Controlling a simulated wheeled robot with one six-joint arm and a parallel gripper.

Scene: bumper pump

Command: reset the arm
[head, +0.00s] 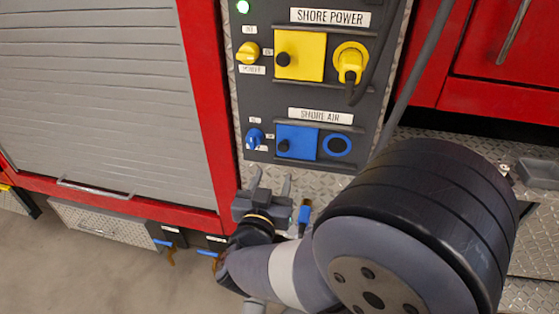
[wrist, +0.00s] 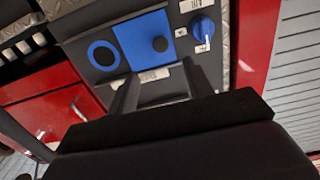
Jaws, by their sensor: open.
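My gripper (head: 271,183) is open and empty in front of the lower part of the panel in the head view, just below the shore air row. In the wrist view its two fingers (wrist: 158,80) point at the panel with nothing between them. My arm covers the lower right of the head view. The shore air row has a blue knob (head: 255,137), a blue plate (head: 297,141) with a dark knob, and an empty-looking blue round port (head: 337,145). A blue connector (head: 304,213) shows just right of my gripper, partly hidden by my arm.
Above, the shore power row has a yellow knob (head: 248,53), a yellow plate (head: 309,55) and a yellow plug (head: 350,61) in its socket. A grey cable (head: 416,75) hangs at the right. A roller shutter (head: 95,90) and open floor (head: 70,265) lie left.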

